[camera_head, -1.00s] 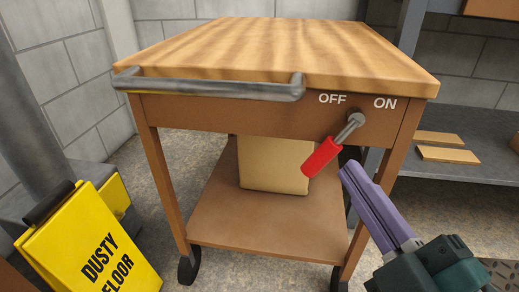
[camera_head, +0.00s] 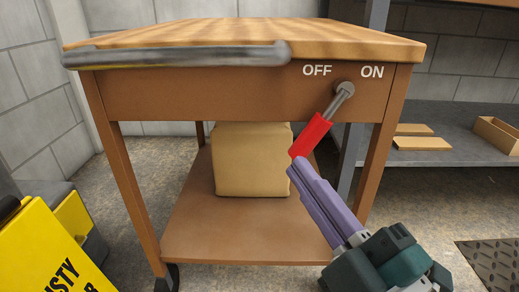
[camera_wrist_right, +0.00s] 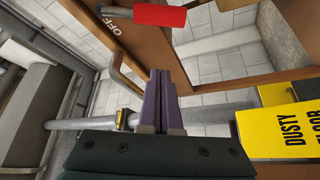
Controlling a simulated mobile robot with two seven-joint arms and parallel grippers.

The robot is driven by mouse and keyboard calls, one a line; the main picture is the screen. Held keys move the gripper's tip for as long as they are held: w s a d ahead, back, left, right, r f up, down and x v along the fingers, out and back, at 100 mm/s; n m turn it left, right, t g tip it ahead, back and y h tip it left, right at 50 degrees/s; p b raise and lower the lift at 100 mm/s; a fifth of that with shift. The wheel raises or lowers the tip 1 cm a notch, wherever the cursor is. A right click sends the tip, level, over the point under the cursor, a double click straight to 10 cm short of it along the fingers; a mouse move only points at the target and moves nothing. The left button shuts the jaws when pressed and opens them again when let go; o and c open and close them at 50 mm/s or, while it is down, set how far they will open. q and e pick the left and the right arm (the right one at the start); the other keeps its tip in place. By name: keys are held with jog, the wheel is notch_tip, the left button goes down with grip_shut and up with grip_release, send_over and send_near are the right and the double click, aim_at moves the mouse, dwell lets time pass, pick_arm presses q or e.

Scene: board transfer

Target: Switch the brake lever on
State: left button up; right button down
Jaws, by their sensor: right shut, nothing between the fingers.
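The brake lever (camera_head: 325,120) has a grey shaft and a red handle, on the front of a brown cart (camera_head: 220,97). It pivots below and between the OFF and ON labels and tilts down to the left, its handle under OFF. The red handle also shows at the top of the right wrist view (camera_wrist_right: 160,15). My right gripper (camera_head: 294,165), with purple fingers, is shut and empty. Its tips are just below the handle's lower end in the head view; I cannot tell whether they touch it. My left gripper is not in view.
A grey bar handle (camera_head: 175,55) runs along the cart's front edge. A cardboard box (camera_head: 252,165) sits on its lower shelf. A yellow floor sign (camera_head: 50,255) stands at the left. A grey shelf (camera_head: 460,150) with boards is at the right.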

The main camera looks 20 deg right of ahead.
aim_at(304, 148)
jog(key=w+b, duration=0.2)
jog(key=w, duration=0.1)
jog(key=w+d+b, duration=0.1)
jog(key=w+b, duration=0.1)
jog(key=w, duration=0.2)
jog(key=shift+w+d, duration=0.15)
jog(key=shift+d, duration=0.45)
jog(key=shift+a, duration=0.1)
jog(key=shift+d+f+n+p, duration=0.15)
jog(key=shift+d+n+p, duration=0.15)
jog(key=shift+n, duration=0.1)
